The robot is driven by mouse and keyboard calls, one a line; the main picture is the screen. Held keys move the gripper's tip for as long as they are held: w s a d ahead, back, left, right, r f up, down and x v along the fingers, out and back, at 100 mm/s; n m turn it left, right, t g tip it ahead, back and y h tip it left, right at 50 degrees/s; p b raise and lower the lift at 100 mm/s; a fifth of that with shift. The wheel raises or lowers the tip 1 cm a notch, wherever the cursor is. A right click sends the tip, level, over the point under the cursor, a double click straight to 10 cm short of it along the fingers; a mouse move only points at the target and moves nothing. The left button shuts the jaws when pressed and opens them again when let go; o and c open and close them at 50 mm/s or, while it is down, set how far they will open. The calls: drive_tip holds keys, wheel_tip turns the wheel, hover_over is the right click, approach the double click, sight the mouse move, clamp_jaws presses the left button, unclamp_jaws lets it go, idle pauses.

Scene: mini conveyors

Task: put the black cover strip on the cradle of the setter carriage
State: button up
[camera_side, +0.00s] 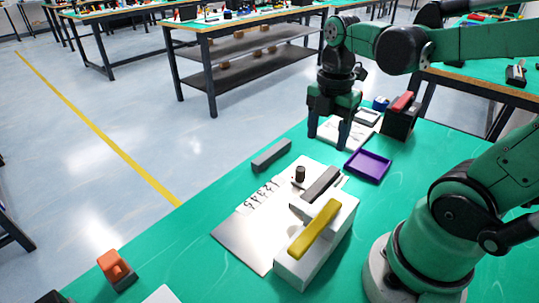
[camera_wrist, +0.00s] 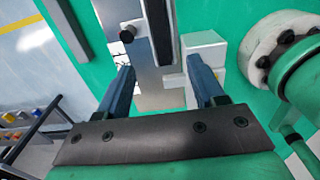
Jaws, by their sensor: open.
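My gripper (camera_side: 328,141) is open and empty above the far end of the setter carriage. The wrist view shows its two fingers (camera_wrist: 161,72) apart, with the metal plate's end between them. A dark strip (camera_side: 321,183) lies lengthwise in the pale carriage, beside a black knob (camera_side: 300,174). The strip (camera_wrist: 159,28) and knob (camera_wrist: 127,34) also show in the wrist view. A dark grey bar (camera_side: 271,155) lies apart on the green table, also at the left of the wrist view (camera_wrist: 66,28). I cannot tell for certain which is the cover strip.
A white block (camera_side: 309,262) with a yellow bar (camera_side: 315,229) stands at the front. A purple tray (camera_side: 368,167) sits right of the carriage. A black box (camera_side: 400,122) with a red piece stands at the back. An orange piece (camera_side: 115,264) is at front left.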

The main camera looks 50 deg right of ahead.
drive_tip(key=w+a+m+t, duration=0.4)
drive_tip(key=a+m+t, duration=0.3)
drive_tip(key=m, duration=1.1)
drive_tip(key=shift+a+r, duration=0.15)
drive_tip(key=shift+r, duration=0.1)
